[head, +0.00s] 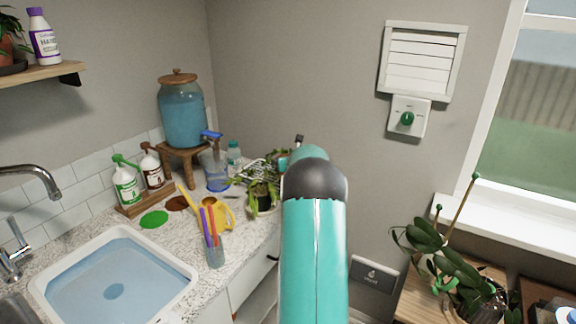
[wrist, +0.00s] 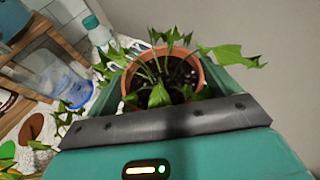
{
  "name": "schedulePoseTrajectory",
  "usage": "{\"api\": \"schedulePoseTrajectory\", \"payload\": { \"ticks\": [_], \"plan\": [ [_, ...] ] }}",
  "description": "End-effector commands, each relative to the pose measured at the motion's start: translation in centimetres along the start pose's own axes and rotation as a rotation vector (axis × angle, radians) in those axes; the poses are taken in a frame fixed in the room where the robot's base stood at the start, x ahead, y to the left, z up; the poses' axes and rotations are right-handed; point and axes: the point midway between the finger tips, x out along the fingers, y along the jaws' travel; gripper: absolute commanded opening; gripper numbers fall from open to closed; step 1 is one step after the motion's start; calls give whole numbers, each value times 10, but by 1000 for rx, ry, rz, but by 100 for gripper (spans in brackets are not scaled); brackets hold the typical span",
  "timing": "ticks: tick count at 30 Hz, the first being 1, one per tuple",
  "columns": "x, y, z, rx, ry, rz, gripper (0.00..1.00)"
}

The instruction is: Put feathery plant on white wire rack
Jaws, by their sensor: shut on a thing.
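A plant with pointed, jagged green leaves, which I take to be the feathery plant, stands in a terracotta pot (wrist: 204,80) in the wrist view. My gripper (wrist: 165,85) is shut on this pot, with a teal finger on either side of it. In the head view my own arm hides most of the gripper and the held pot. The white wire rack (head: 251,171) is partly visible on the counter in the back corner, just left of my arm. Its right part is hidden.
A trailing plant (head: 262,194) stands in front of the rack. A blue spray bottle (head: 215,165) and a water dispenser (head: 183,115) are to the left.

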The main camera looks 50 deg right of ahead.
Motion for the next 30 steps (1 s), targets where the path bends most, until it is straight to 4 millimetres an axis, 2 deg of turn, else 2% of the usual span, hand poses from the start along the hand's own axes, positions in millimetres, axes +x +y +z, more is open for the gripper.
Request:
{"api": "schedulePoseTrajectory", "payload": {
  "ticks": [4, 15, 16, 17, 18, 26, 30],
  "plan": [
    [5, 1, -11, -1, -5, 0, 44],
    [6, 0, -14, -1, -5, -1, 44],
    [6, 0, -16, -1, -2, -2, 92],
    [6, 0, -16, -1, -2, -2, 98],
    [6, 0, -16, -1, -2, -2, 100],
    [5, 0, -13, -1, -3, -1, 100],
    [-7, 0, -12, -2, -3, -2, 100]
  ]
}}
